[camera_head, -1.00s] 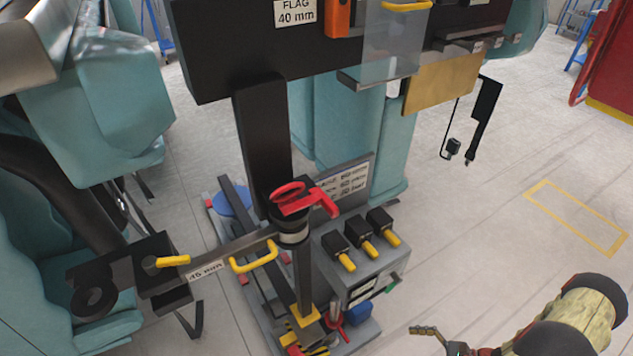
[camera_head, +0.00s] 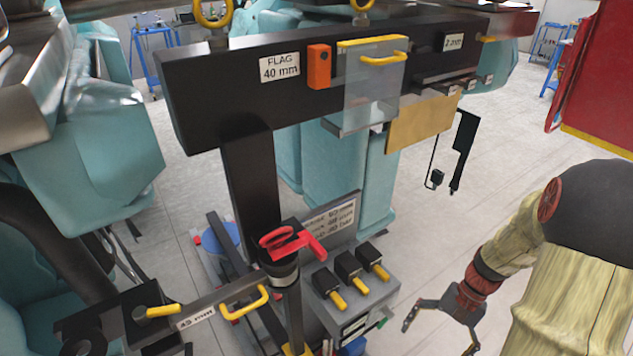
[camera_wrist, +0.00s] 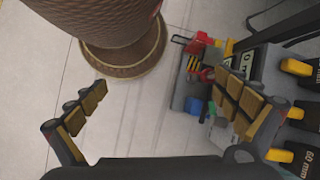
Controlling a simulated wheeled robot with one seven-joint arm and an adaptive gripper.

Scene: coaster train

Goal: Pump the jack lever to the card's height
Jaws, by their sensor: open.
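A grey sign with printed lines (camera_head: 330,220), too small to read fully, stands behind the grey stand (camera_head: 375,290). It may be the card. I cannot tell for sure which part is the jack lever. A red handle (camera_head: 290,243) sits on top of a dark upright post beside the stand. In the wrist view, red and yellow-black striped parts (camera_wrist: 195,63) show low beside the stand. My gripper (camera_head: 438,335) is open and empty, right of the stand and apart from it. In the wrist view its fingers (camera_wrist: 160,85) are spread, the right one overlapping the stand.
Three black blocks with yellow tips (camera_head: 350,267) sit on the stand. A dark crossbeam (camera_head: 220,95) with a "FLAG 40 mm" label (camera_head: 280,67) spans above. A yellow-handled bar (camera_head: 245,303) sticks out left.

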